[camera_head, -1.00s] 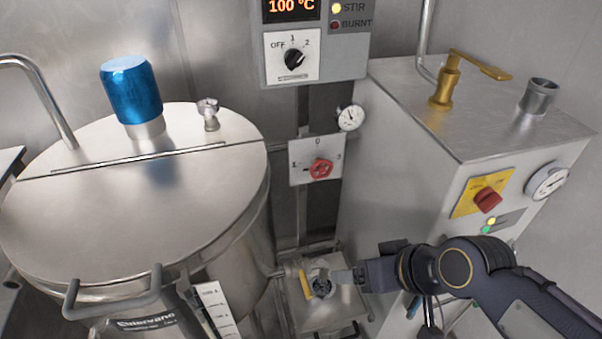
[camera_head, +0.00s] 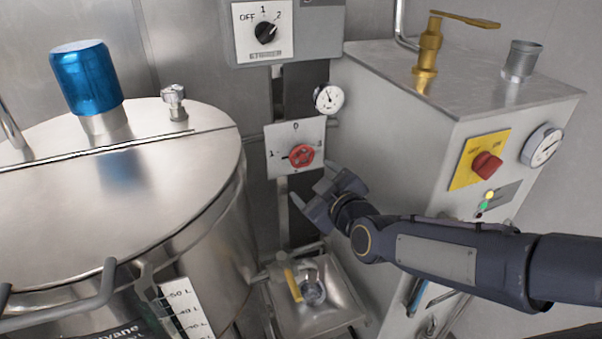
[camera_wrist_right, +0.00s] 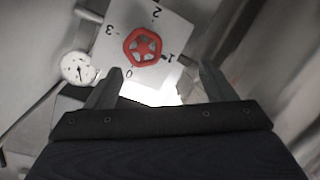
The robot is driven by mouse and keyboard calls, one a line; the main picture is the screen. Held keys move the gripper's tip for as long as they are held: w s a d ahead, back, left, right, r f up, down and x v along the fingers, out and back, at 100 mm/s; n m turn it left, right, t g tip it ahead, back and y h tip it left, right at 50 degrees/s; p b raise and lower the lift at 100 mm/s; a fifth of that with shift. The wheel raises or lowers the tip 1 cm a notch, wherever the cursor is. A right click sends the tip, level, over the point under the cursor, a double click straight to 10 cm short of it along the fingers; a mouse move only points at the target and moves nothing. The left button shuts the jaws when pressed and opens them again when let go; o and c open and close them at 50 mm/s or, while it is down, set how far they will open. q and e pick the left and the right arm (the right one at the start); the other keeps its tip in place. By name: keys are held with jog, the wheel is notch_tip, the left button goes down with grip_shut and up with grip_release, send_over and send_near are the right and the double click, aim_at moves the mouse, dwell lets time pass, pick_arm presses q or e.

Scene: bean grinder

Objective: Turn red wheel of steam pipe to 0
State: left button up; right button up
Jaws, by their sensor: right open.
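The red wheel (camera_head: 302,156) sits on a white square plate (camera_head: 282,137) marked with numbers, on the wall between the tank and the metal cabinet. A dark pointer at the wheel points left, towards the 1. The 0 is at the plate's top. My right gripper (camera_head: 311,182) is open and empty, just below and right of the wheel, apart from it. In the right wrist view the red wheel (camera_wrist_right: 142,47) and plate appear upside down, beyond the open right gripper (camera_wrist_right: 160,72) and left of its middle. My left gripper is out of view.
A small gauge (camera_head: 328,98) is right above the plate. A control box (camera_head: 287,30) hangs higher. The steel tank (camera_head: 130,195) stands left and the cabinet (camera_head: 400,140) right, leaving a narrow gap. A yellow-handled valve (camera_head: 293,285) is below.

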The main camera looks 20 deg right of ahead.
aim_at(302, 158)
jog(key=w+t, duration=0.1)
jog(key=w, duration=0.2)
jog(key=w+d+n+b, duration=0.1)
jog(key=w, duration=0.3)
jog(key=w+d+t+h, duration=0.1)
jog(key=w, duration=0.3)
jog(key=shift+f+n+t, duration=0.3)
jog(key=shift+n, duration=0.1)
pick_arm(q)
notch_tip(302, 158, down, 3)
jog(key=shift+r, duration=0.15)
pick_arm(e)
jog(key=shift+c, duration=0.5)
jog(key=c, duration=0.9)
pick_arm(q)
jog(key=shift+b, duration=0.3)
pick_arm(e)
jog(key=shift+a, duration=0.1)
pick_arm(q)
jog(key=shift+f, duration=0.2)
